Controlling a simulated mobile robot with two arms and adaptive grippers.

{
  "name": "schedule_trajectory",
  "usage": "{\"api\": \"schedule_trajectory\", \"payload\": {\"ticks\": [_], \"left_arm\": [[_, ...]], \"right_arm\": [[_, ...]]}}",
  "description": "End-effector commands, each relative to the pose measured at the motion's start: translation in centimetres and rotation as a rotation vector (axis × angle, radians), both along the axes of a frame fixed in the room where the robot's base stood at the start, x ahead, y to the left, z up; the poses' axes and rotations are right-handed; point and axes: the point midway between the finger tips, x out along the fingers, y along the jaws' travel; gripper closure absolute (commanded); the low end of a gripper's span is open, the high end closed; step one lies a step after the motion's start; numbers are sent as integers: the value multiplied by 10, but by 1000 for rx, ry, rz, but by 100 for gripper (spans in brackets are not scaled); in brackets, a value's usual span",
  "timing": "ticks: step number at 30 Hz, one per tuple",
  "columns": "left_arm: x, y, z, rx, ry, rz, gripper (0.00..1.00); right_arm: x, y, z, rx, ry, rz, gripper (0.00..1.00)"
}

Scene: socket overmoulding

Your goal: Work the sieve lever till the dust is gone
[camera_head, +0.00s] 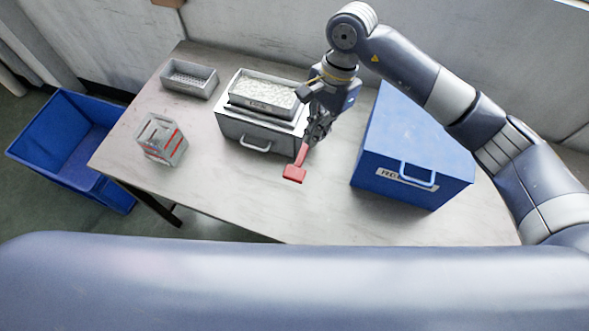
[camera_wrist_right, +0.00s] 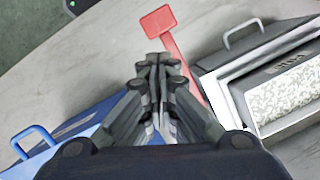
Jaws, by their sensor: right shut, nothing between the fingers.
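The sieve (camera_head: 233,124) is a grey box with a front handle, standing at the back middle of the table. Its upper tray (camera_head: 285,113) holds white granules; I cannot make out dust among them. The red lever (camera_head: 295,173) sticks out at the sieve's right front, with a flat paddle at its end. In the right wrist view the lever (camera_wrist_right: 158,21) runs past the fingertips. My right gripper (camera_head: 311,140) is shut and empty, close beside the lever's shaft; I cannot tell whether they touch. My left gripper is out of view.
A blue box (camera_head: 410,140) with a handle and a label stands right of the sieve. A small grey tray (camera_head: 190,79) and a grey-and-red caddy (camera_head: 161,139) stand to the left. A blue bin (camera_head: 50,135) is on the floor. The table front (camera_head: 265,210) is clear.

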Motion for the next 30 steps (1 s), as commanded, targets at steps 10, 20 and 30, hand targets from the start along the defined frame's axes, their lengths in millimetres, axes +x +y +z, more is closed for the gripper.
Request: {"api": "schedule_trajectory", "payload": {"ticks": [10, 20, 30], "left_arm": [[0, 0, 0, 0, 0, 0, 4], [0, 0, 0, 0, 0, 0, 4], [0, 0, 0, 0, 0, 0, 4]], "right_arm": [[4, -4, 21, -1, 1, -1, 100], [4, -4, 21, -1, 1, -1, 100], [4, -4, 21, -1, 1, -1, 100]]}}
